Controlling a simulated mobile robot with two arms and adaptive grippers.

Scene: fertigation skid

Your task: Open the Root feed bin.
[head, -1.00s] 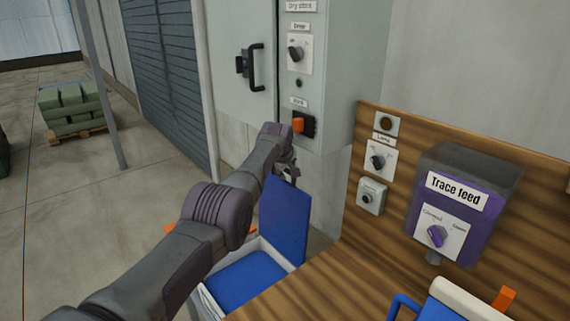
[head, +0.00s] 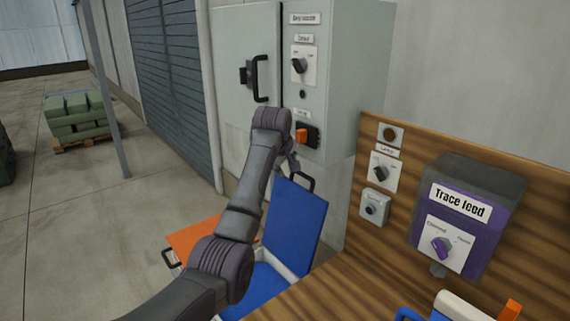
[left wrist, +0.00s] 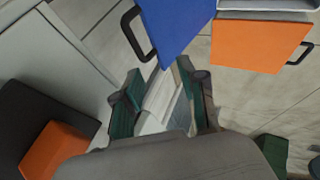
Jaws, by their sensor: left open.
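No Root feed label is readable. A bin with a blue lid (head: 298,222) stands beside the wooden bench, its lid raised steeply and its blue inside showing. The lid's black handle (head: 303,181) is at its top edge. In the left wrist view, the blue lid (left wrist: 182,22) and its handle (left wrist: 134,36) are at the top. My left gripper (head: 290,160) is open beside the handle, between lid and cabinet; its fingers (left wrist: 163,102) show nothing clearly held. My right gripper is not in view.
An orange lid (head: 205,240) with a black handle lies left of the blue one, partly behind my arm. A grey cabinet (head: 355,80) with an orange switch (head: 302,135) stands close behind the gripper. The Trace feed box (head: 461,215) is on the bench's backboard.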

